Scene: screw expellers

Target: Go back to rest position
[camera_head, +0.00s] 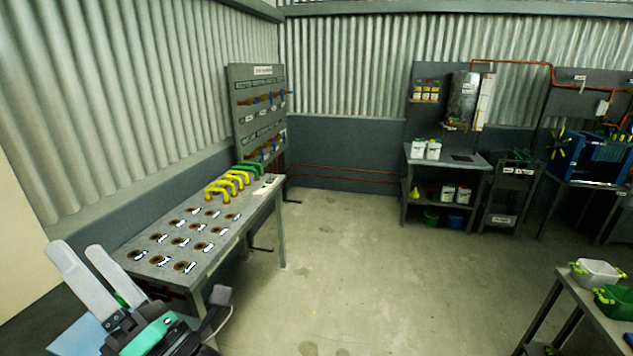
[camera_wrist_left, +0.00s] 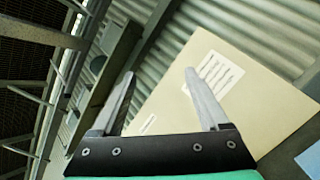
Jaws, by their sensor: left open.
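My left gripper (camera_head: 88,268) is at the lower left of the head view, raised in front of the near end of the grey workbench. Its two pale fingers are spread apart with nothing between them. In the left wrist view the same gripper (camera_wrist_left: 160,92) is open and empty, with a beige panel and corrugated wall behind it. My right gripper does not show in either view.
The grey workbench (camera_head: 222,248) runs along the left wall with several round holes and yellow and green handles (camera_head: 228,184). A table (camera_head: 598,312) with a white bin (camera_head: 597,273) and green bin (camera_head: 615,301) stands lower right. The floor (camera_head: 345,265) between is clear.

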